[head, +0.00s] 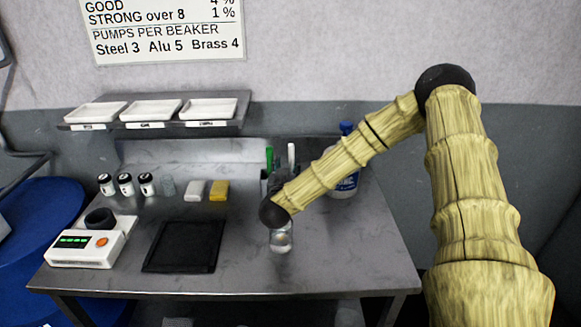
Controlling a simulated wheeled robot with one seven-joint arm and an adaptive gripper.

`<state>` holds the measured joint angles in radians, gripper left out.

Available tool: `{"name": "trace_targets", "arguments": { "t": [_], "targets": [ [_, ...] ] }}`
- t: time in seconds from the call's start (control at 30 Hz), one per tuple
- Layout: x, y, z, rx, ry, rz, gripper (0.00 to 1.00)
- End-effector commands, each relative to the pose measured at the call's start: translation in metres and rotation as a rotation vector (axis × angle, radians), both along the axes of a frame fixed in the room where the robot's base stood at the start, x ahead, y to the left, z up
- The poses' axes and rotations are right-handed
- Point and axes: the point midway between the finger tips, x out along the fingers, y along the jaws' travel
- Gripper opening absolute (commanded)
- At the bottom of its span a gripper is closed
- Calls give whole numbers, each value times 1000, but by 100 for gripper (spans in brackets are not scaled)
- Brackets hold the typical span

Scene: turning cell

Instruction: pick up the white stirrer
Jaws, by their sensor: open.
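A white upright piece (291,155), which looks like the white stirrer, stands at the back of the steel bench, right of a similar green upright piece (269,157). Only its upper part shows; its lower part is hidden. My arm comes in from the right and ends in a black wrist joint near the bench's middle. My gripper (279,179) appears as a dark shape just beyond the wrist, close below the white and green pieces. It is open, and its fingertips are hard to make out. I cannot tell whether it touches the stirrer.
A clear glass vessel (281,239) stands below my wrist. To the left are a black mat (184,246), a scale (86,249), small jars (126,184), a white block (194,191) and a yellow block (219,190). The front right bench is clear.

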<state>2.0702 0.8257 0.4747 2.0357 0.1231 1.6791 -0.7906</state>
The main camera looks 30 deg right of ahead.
Motion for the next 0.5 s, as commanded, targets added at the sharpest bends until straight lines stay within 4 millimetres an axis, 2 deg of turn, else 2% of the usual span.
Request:
{"name": "trace_targets", "arguments": {
  "t": [0.5],
  "targets": [
    [31,-34,-3,1,0,-1,44]
  ]
}}
